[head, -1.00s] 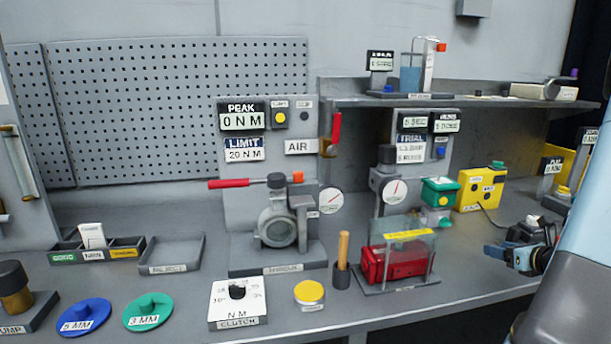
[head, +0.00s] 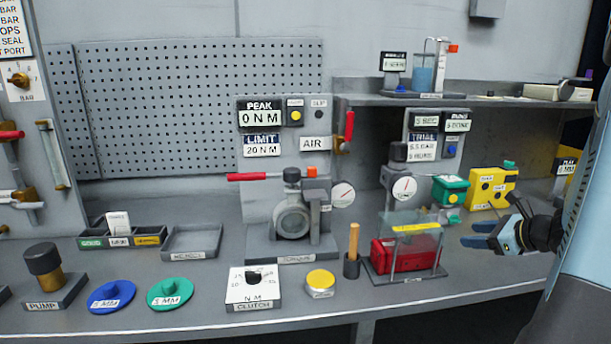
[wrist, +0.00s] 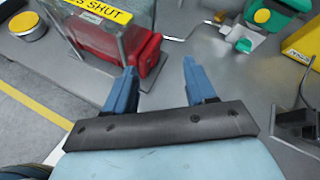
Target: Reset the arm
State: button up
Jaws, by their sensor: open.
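My gripper (head: 484,236) is at the right of the head view, above the front right part of the bench. Its two blue fingers are apart and nothing is between them. In the wrist view my gripper (wrist: 160,82) also shows open and empty over grey bench surface. A red object (head: 404,252) under a clear cover with a yellow label stands left of the gripper, apart from it. The red object also shows in the wrist view (wrist: 147,55), beyond the left finger.
A green-topped device (head: 450,190) and a yellow box (head: 491,188) stand behind the gripper. The torque stand (head: 292,222), clutch dial (head: 254,287), yellow disc (head: 320,281) and wooden-handled tool (head: 353,242) stand to the left. A shelf (head: 460,101) overhangs the back.

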jog(key=s+a+r+n+g, duration=0.3)
jog(key=s+a+r+n, duration=0.15)
jog(key=a+n, duration=0.35)
jog(key=s+a+r+n+g, duration=0.3)
jog(key=s+a+n, duration=0.25)
jog(key=a, duration=0.45)
jog(key=s+a+r+n+h, duration=0.1)
jog(key=s+r+n+h, duration=0.5)
jog(key=s+n, duration=0.5)
jog(key=shift+a+n+t, duration=0.35)
jog(key=shift+n+t, duration=0.05)
jog(key=shift+n, duration=0.65)
